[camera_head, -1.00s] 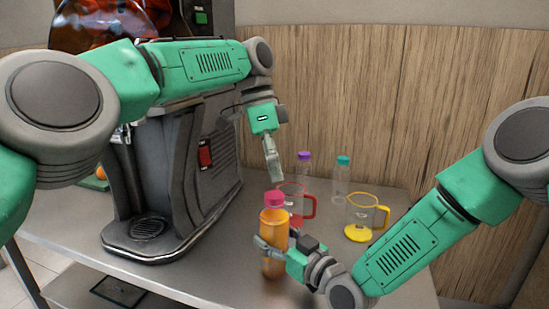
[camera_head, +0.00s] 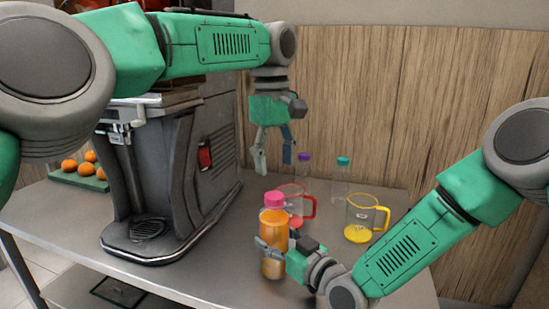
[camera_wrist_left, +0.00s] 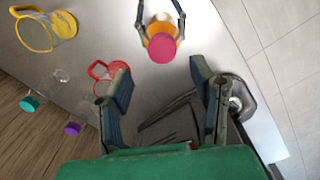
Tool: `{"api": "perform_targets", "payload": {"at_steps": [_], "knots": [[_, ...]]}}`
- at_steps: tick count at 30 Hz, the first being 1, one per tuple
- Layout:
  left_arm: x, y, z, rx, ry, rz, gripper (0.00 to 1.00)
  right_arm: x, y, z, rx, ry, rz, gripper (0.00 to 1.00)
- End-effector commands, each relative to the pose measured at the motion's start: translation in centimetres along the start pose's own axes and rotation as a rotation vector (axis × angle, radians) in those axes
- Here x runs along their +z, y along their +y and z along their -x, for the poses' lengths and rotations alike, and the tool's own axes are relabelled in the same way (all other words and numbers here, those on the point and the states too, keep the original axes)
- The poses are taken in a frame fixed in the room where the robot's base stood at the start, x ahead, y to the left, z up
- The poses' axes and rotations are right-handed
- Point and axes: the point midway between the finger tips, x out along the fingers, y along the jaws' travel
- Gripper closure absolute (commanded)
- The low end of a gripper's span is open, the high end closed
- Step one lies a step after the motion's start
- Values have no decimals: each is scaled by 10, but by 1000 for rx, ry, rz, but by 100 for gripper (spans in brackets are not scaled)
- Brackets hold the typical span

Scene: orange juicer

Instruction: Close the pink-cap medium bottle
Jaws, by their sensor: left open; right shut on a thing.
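The pink-cap bottle (camera_head: 273,247), filled with orange juice, stands upright near the front of the table. Its pink cap (camera_head: 274,199) sits on top of the neck; whether it is tight cannot be told. My right gripper (camera_head: 272,252) is shut around the bottle's body. My left gripper (camera_head: 273,166) is open and empty, pointing down above and behind the bottle. In the left wrist view, the pink cap (camera_wrist_left: 163,48) shows from above, beyond the open fingers of my left gripper (camera_wrist_left: 166,95).
A red-handled jug (camera_head: 309,207) stands just behind the bottle, and a yellow-handled jug (camera_head: 361,229) to the right. A purple-cap bottle (camera_head: 304,165) and a teal-cap bottle (camera_head: 342,178) stand at the back. The juicer (camera_head: 175,170) fills the left side. Oranges (camera_head: 86,163) lie on a green tray.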

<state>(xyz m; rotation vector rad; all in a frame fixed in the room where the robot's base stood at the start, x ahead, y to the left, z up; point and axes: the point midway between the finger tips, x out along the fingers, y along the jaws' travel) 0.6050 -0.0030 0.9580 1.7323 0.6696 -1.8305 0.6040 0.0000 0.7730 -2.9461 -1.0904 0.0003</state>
Motion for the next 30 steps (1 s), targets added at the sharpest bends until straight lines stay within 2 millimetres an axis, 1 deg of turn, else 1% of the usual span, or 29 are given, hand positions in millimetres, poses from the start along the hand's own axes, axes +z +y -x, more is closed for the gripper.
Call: {"api": "perform_targets", "payload": {"at_steps": [1,3,6,10,15,24,26,30], "knots": [[0,0,1,-1,12,92,49,1,0,0,1,-2,0,100],[0,0,2,0,25,216,49,1,0,0,1,-2,0,100],[0,0,3,4,42,358,49,1,0,0,1,-2,0,100],[0,0,4,9,54,471,49,1,0,0,1,-2,0,100],[0,0,5,11,58,519,49,1,1,0,1,-2,0,100],[0,0,3,10,56,517,49,1,1,0,1,-2,0,100],[0,0,0,9,55,517,49,1,1,0,1,-2,0,100],[-1,-1,-17,6,54,515,49,1,1,0,1,-1,0,100]]}}
